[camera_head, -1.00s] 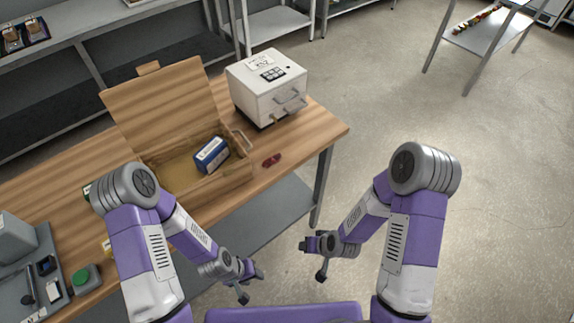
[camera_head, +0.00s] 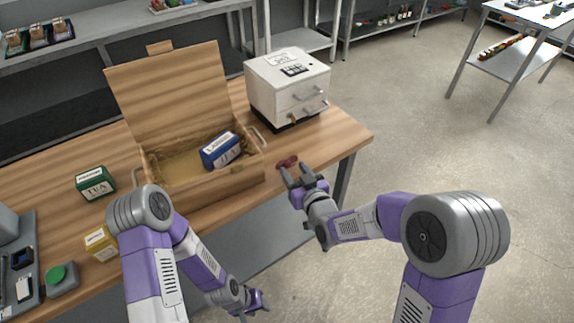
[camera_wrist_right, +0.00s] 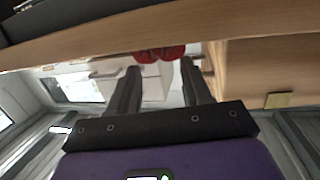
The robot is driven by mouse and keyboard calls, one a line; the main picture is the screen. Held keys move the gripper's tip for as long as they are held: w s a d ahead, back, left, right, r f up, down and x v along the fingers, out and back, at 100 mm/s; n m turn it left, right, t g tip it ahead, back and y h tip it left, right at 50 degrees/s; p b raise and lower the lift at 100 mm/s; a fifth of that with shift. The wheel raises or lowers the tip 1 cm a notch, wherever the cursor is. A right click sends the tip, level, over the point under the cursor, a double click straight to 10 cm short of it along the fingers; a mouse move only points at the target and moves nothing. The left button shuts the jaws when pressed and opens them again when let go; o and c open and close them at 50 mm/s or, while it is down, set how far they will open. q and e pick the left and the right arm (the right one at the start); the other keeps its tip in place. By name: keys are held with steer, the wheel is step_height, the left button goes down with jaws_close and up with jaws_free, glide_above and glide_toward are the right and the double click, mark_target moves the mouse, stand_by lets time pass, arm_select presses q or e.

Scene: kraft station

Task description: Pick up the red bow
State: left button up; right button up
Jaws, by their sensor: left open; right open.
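The red bow (camera_head: 287,161) lies on the wooden table near its right front edge, between the open box and the white drawer unit. It also shows in the right wrist view (camera_wrist_right: 158,53), just beyond the fingertips. My right gripper (camera_head: 297,174) is open and empty, with its fingers pointing at the bow from the front edge of the table. In the right wrist view the two fingers (camera_wrist_right: 160,68) stand apart with the bow ahead of the gap. Whether they touch it I cannot tell. My left gripper (camera_head: 262,302) is open and empty, low in front of the table.
An open wooden box (camera_head: 213,187) holds straw and a blue carton (camera_head: 221,150). A white drawer unit (camera_head: 288,86) stands behind the bow. A green carton (camera_head: 95,182) and a yellow carton (camera_head: 101,243) stand to the left.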

mark_target(288, 161)
steer(key=x, duration=0.3)
steer(key=shift+w+f, duration=0.25)
steer(key=shift+w, duration=0.05)
jaws_close()
